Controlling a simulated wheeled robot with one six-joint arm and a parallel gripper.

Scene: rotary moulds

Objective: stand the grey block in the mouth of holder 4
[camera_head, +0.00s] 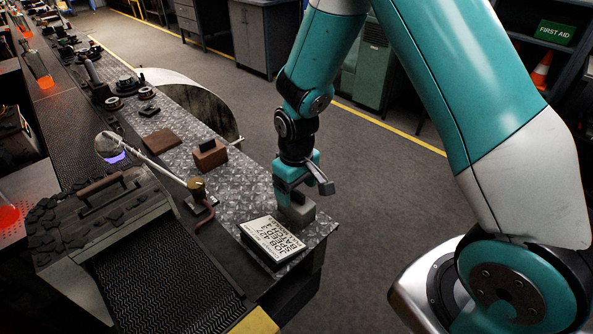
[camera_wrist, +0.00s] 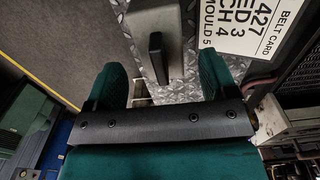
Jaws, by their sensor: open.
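The grey block (camera_head: 299,213) rests on the metal plate counter near its front right end. A dark upright fin stands on its top in the wrist view, where the grey block (camera_wrist: 152,22) shows at the top. My gripper (camera_head: 296,194) hangs over the block, pointing down. In the wrist view its fingers (camera_wrist: 160,80) are apart, with the dark fin (camera_wrist: 157,58) in the space between them; I cannot tell whether they touch it. The gripper hides part of the block in the head view. I cannot identify holder 4; no holder number is readable.
A printed belt card (camera_head: 272,238) lies close left of the block. A brown block (camera_head: 210,159) with a dark fin, a brown plate (camera_head: 162,141) and a lamp (camera_head: 150,157) are farther left. A dark belt (camera_head: 165,280) runs alongside. Open floor lies right.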

